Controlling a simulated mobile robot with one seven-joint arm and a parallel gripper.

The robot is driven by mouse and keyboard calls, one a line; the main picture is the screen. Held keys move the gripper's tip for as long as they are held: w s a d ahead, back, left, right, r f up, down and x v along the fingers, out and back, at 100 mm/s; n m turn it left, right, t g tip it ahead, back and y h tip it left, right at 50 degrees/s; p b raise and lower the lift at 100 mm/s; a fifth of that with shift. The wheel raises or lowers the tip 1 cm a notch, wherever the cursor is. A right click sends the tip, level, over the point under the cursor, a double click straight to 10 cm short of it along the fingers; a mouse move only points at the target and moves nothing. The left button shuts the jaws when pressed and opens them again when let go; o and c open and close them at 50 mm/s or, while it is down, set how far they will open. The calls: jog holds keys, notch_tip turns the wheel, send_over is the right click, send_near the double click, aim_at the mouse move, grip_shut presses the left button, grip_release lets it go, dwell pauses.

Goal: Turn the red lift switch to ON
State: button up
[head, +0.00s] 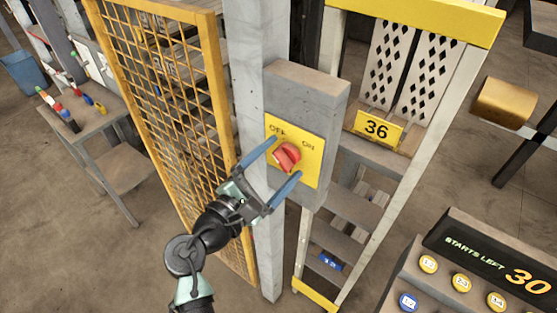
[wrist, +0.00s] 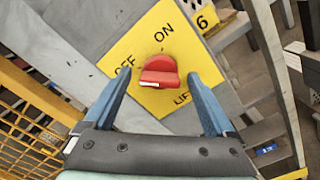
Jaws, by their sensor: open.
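The red lift switch (head: 287,156) is a round knob with a raised grip on a yellow plate (head: 312,176), fixed to a grey box. OFF is printed at the plate's upper left and ON at its upper right. In the wrist view the red knob (wrist: 160,66) has a pale mark on its grip; which word it points to is hard to tell. My gripper (head: 285,157) is open, its two blue fingers on either side of the knob. In the wrist view gaps show between the knob and both fingers (wrist: 159,78). Contact with the plate cannot be told.
The grey box (head: 325,100) is mounted on a grey post (head: 250,60). A yellow mesh panel (head: 175,100) stands left. A frame with a sign 36 (head: 376,130) stands right. A button console (head: 480,265) is at the lower right.

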jog(key=c, duration=1.4)
jog(key=shift+f+m+b, duration=0.1)
jog(key=shift+m+b, duration=0.2)
jog(key=shift+b, duration=0.15)
jog(key=m+b, duration=1.7)
jog(key=b, duration=0.1)
jog(key=shift+m+b, duration=0.3)
jog(key=o, duration=1.4)
